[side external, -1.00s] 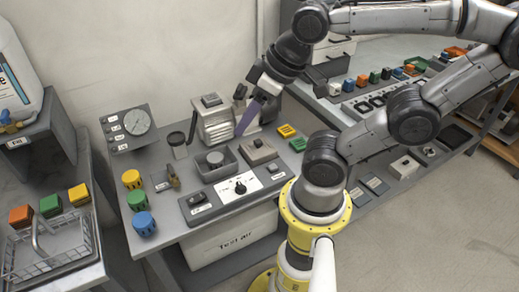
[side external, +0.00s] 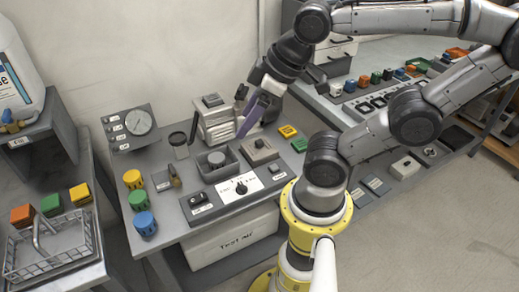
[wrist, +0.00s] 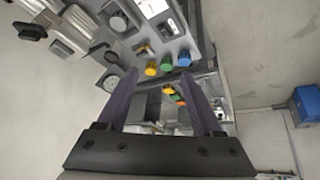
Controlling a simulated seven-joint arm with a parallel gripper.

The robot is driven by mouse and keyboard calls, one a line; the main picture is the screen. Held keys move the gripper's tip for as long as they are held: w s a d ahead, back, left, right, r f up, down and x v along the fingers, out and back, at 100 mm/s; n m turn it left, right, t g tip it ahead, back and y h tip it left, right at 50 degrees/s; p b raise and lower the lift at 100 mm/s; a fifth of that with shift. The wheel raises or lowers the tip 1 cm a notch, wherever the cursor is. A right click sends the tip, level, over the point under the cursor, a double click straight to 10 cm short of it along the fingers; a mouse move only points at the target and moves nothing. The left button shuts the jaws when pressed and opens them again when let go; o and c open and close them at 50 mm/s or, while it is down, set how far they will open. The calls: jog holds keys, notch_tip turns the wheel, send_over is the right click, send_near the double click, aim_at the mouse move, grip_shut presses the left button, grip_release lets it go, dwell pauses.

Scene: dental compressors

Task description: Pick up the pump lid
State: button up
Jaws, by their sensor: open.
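A ribbed grey pump (side external: 214,125) stands at the back of the grey bench. A pale block with a dark top (side external: 211,101) sits on it and may be the pump lid; I cannot tell for sure. My gripper (side external: 247,106) is just to the right of the pump, its purple fingers spread and nothing seen between them. In the wrist view my gripper (wrist: 160,77) is open, pointing across the bench's edge toward the coloured caps. In that view the ribbed pump (wrist: 72,28) shows at the upper left, outside the fingers.
A gauge panel (side external: 130,127) stands left of the pump. Yellow, green and blue caps (side external: 138,201) line the left edge. A grey tray (side external: 230,170) and a switch panel (side external: 237,189) lie in front. A wire basket (side external: 50,248) stands on the left-hand table.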

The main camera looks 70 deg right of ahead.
jog(key=w+d+r+n, duration=0.2)
jog(key=w+n, duration=0.2)
jog(key=n, duration=0.2)
jog(key=n+g, duration=0.1)
jog(key=g, duration=0.5)
send_over(259, 141)
notch_tip(259, 141, down, 16)
notch_tip(259, 141, down, 14)
jog(key=shift+s+r, duration=0.1)
jog(key=shift+r, duration=0.05)
grip_shut()
